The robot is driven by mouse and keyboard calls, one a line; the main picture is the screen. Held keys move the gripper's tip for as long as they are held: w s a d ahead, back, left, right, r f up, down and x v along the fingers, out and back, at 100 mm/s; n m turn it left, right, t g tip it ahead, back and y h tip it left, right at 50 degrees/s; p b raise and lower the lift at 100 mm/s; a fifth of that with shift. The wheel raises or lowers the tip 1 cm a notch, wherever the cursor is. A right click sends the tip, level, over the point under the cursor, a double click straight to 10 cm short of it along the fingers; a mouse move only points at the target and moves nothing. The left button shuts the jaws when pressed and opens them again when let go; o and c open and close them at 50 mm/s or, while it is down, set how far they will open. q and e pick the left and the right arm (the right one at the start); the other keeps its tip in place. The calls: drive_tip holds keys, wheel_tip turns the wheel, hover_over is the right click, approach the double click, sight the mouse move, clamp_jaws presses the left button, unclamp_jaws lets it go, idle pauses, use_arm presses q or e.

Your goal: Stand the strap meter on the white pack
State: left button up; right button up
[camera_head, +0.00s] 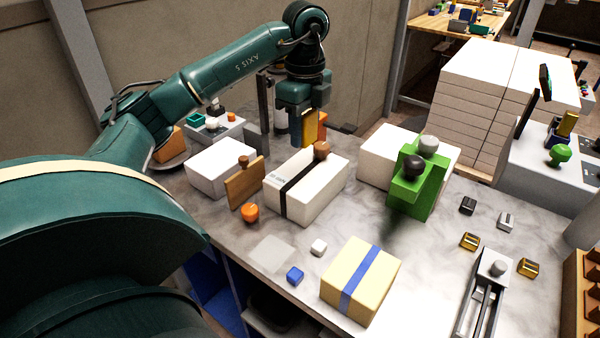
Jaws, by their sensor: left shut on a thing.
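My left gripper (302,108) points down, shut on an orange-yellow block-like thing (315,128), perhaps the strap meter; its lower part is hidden. It is at the far end of a white pack with a black strap (328,192), and I cannot tell whether they touch. A brown knob (321,149) shows at the top of this pack. Another white pack (215,168) lies to its left, and a third (378,155) lies behind a green block with dark and grey knobs (421,190). My right gripper is not in view.
A wooden block with a knob (246,186) and an orange knob (251,212) stand left of the strapped pack. A yellow pack with a blue band (381,282) lies in front. Small clips (469,241) lie at the right. A tall white stack (470,110) rises behind.

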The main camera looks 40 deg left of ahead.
sight(304, 179)
use_arm(q)
wheel_tip(304, 179, down, 10)
drive_tip(key=shift+r, duration=0.15)
drive_tip(key=o, duration=1)
drive_tip(key=shift+o, duration=0.2)
drive_tip(key=shift+r, duration=0.1)
wheel_tip(304, 179, up, 12)
drive_tip(key=shift+r, duration=0.1)
drive_tip(key=shift+s, duration=0.1)
idle(0.5)
